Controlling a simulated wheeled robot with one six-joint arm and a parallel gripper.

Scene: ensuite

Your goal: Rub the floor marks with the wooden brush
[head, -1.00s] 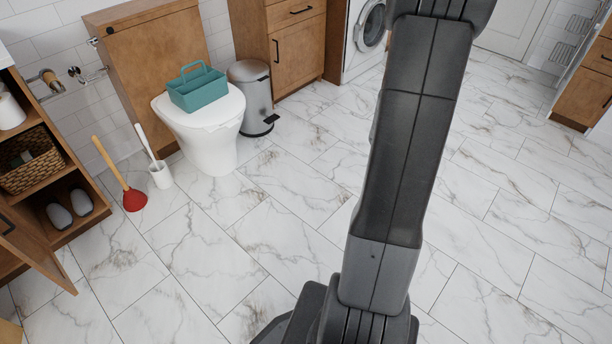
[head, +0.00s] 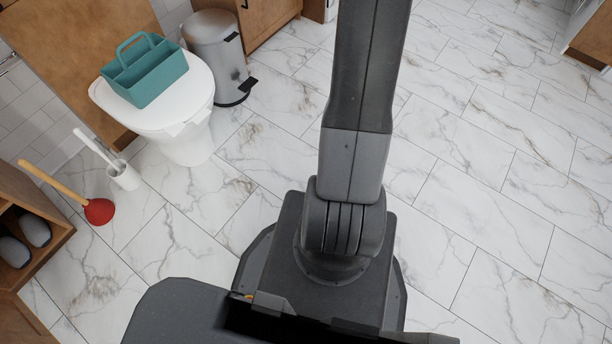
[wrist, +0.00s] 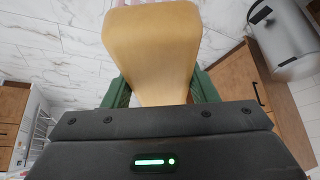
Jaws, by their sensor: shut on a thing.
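The wooden brush (wrist: 150,45), a smooth pale-wood block in the wrist view, is between the two green fingers of my gripper (wrist: 160,90). The gripper is shut on it. Its far end reaches the top of the wrist view, and I cannot see its bristles. The gripper and brush are out of the head view, where only my arm shows. The marble floor (head: 480,170) has grey and brown veins; I cannot tell any separate floor marks from them.
A white toilet (head: 190,140) carries a teal caddy (head: 150,80). A steel pedal bin (head: 215,55) stands beside it. A red plunger (head: 99,211) and toilet brush holder (head: 123,176) stand left, near an open wooden shelf (head: 30,255). The floor on the right is clear.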

